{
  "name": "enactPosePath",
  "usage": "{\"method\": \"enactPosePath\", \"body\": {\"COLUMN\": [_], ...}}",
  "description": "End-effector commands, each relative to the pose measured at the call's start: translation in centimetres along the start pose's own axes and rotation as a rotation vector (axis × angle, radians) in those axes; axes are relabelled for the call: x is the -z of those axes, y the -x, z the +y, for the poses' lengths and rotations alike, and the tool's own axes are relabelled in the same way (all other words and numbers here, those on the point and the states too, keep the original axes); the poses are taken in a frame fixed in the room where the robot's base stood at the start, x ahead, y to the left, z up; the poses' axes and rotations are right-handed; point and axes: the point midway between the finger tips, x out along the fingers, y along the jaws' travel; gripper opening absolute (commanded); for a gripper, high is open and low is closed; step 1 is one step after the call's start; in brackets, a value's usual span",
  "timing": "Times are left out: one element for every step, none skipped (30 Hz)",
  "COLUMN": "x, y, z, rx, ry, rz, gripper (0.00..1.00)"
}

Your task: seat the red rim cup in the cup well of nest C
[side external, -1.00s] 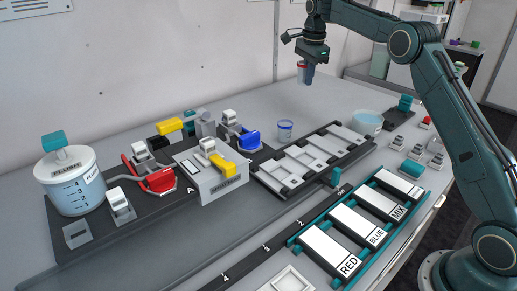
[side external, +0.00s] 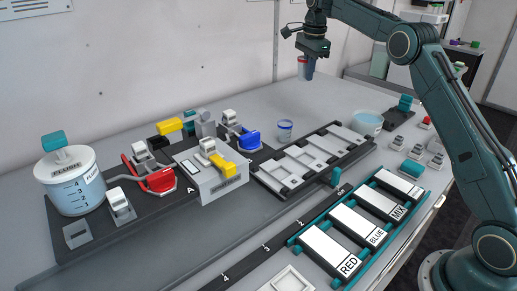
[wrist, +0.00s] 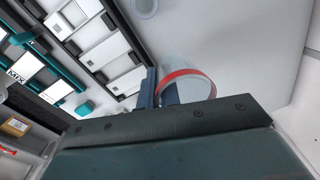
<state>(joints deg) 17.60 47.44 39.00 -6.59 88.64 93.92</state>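The red rim cup (side external: 302,68) is clear with a red band at its top. My gripper (side external: 309,70) is shut on the side of the cup and holds it high above the table, near the back wall. In the wrist view the red rim (wrist: 188,74) shows beside my two close-set blue fingers (wrist: 160,90). The nest tray (side external: 262,178) is a dark frame with several light plates in a row, below and in front of the cup. Its letters are too small to read, so I cannot tell which is nest C.
A blue-rimmed cup (side external: 285,130) stands on the table behind the nest tray. A clear bowl (side external: 367,122) stands at the tray's right end. The dispenser block (side external: 215,183) and the tub (side external: 72,185) are at left. Labelled pads (side external: 333,251) lie in front.

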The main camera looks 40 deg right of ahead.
Motion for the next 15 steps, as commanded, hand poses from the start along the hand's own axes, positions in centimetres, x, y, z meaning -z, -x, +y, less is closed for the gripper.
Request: {"method": "enactPosePath", "body": {"x": [-0.2,-0.3,-0.5,-0.6,-0.8,-1.1,-1.4,-1.7,-2.1,-2.5,-2.9,-3.5,-3.9,-4.4,-5.0], "y": [0.0,0.0,-0.1,-0.1,-0.2,-0.3,-0.3,-0.4,-0.5,-0.7,-0.8,-0.9,-1.0,-1.2,-1.4], "z": [0.0,0.1,0.1,0.1,0.2,0.3,0.4,0.5,0.7,0.9,1.0,1.2,1.5,1.7,2.0], "rx": [0.0,0.001,0.001,0.001,0.0,0.0,0.0,0.0,0.001,-0.001,0.0,0.0,-0.001,0.0,-0.001], "ry": [0.003,0.005,0.009,0.012,0.017,0.023,0.029,0.035,0.044,0.052,0.06,0.071,0.08,0.091,0.105], "rz": [-0.001,-0.001,-0.002,-0.002,-0.003,-0.004,-0.006,-0.007,-0.009,-0.01,-0.012,-0.014,-0.015,-0.017,-0.019], "gripper": [0.0,0.0,0.0,0.0,0.0,0.0,0.0,0.0,0.0,0.0,0.0,0.0,0.0,0.0,0.0]}}
